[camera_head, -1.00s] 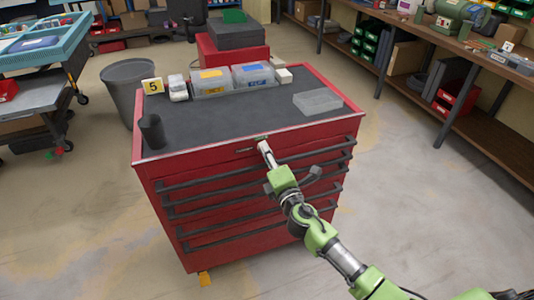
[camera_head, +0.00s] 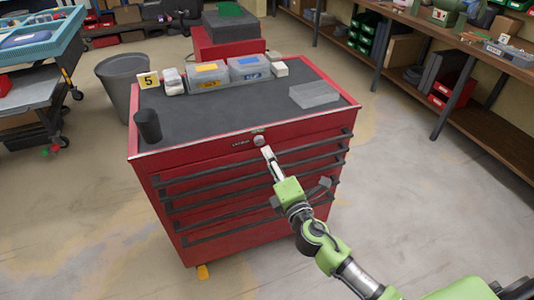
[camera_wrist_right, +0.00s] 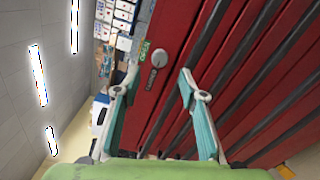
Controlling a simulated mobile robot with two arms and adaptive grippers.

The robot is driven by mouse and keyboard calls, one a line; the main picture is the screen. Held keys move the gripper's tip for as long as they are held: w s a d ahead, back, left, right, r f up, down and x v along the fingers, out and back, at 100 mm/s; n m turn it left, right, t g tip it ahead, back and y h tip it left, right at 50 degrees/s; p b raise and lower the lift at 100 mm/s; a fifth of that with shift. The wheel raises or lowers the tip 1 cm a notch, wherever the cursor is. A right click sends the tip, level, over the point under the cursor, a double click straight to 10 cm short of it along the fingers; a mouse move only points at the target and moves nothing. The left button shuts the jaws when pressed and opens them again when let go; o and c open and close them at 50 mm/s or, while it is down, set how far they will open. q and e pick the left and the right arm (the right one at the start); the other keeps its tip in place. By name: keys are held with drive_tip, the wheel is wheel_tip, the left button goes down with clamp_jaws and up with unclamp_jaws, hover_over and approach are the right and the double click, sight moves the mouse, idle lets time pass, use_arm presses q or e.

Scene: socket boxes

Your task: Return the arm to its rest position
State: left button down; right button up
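My right arm (camera_head: 313,236) comes in from the lower right of the head view. Its gripper (camera_head: 267,152) is just in front of the top front edge of the red tool cabinet (camera_head: 190,170), below a round silver lock (camera_head: 259,140). In the right wrist view my right gripper (camera_wrist_right: 157,75) has its two teal fingers spread apart with nothing between them. The silver lock (camera_wrist_right: 158,60) shows beyond the gap, apart from the fingers. My left gripper is not in view.
On the cabinet top are a black cup (camera_head: 147,125), a yellow "5" marker (camera_head: 149,80), lidded clear boxes (camera_head: 208,76) and a clear tray (camera_head: 315,95). A grey bin (camera_head: 118,80) stands left. Shelving (camera_head: 480,110) is at right. The floor right of the cabinet is clear.

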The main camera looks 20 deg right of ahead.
drive_tip(key=shift+s+r, duration=0.1)
drive_tip(key=shift+s, duration=0.5)
drive_tip(key=s+d+f+m+g, duration=0.25)
drive_tip(key=s+f, duration=0.25)
drive_tip(key=f, duration=0.7)
drive_tip(key=s+d+f+m+g+h, duration=0.1)
drive_tip(key=s+f+m+g, duration=0.3)
drive_tip(key=f, duration=0.8)
drive_tip(key=s+d+f+m+g, duration=0.1)
drive_tip(key=s+f+m+g, duration=0.15)
drive_tip(key=s+f, duration=0.65)
drive_tip(key=s+f+m+g, duration=0.2)
drive_tip(key=s+f, duration=0.5)
drive_tip(key=s, duration=0.4)
drive_tip(key=s+a+f+m+g, duration=0.1)
drive_tip(key=s+f+m+g, duration=0.2)
drive_tip(key=s+f, duration=0.5)
drive_tip(key=s+f+m+g, duration=0.3)
drive_tip(key=s+f+m, duration=0.2)
drive_tip(key=s, duration=1)
wheel_tip(320, 180, down, 3)
drive_tip(key=shift+a+r, duration=0.2)
